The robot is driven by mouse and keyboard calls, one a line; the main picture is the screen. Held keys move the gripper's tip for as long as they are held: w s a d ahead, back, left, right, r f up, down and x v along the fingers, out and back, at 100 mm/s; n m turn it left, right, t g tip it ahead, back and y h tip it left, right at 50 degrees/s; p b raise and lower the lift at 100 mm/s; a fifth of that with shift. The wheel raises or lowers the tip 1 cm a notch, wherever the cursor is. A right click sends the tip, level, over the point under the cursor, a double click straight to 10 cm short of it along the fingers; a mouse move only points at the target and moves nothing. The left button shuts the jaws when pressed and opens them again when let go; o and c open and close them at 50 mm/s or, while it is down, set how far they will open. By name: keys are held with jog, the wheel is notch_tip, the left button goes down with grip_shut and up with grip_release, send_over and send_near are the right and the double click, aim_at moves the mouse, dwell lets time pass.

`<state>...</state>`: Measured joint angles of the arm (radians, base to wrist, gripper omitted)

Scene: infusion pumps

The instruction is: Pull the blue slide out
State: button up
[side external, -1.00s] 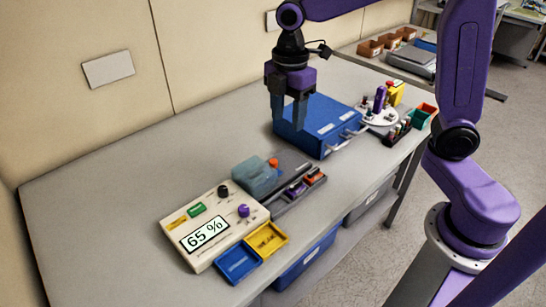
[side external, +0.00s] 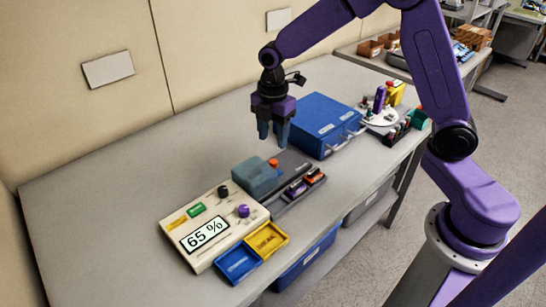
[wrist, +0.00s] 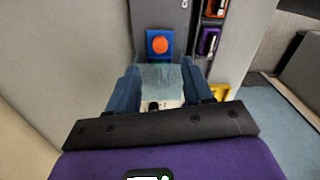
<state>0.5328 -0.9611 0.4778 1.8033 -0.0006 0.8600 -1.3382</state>
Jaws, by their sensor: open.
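A blue square piece with a round orange knob (wrist: 158,45) shows on the grey unit (wrist: 165,14) in the wrist view; it looks like the blue slide. In the side view only the orange knob (side external: 273,163) shows clearly, beside a translucent teal cover (side external: 253,177). The cover also appears between my fingers in the wrist view (wrist: 160,78). My gripper (side external: 273,141) is open and empty, pointing down above the grey unit's far end, apart from the knob. Its fingers (wrist: 160,88) frame the cover in the wrist view.
A cream pump (side external: 213,222) reading 65 % stands in front, with blue (side external: 238,264) and yellow (side external: 266,239) trays beside it. A blue box (side external: 322,122) stands close behind my gripper. Orange and purple items sit in the grey unit's side slots. The table's left is clear.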

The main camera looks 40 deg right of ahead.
aim_at(273, 161)
notch_tip(273, 161, down, 8)
jog(key=shift+r, duration=0.1)
dwell(0.4)
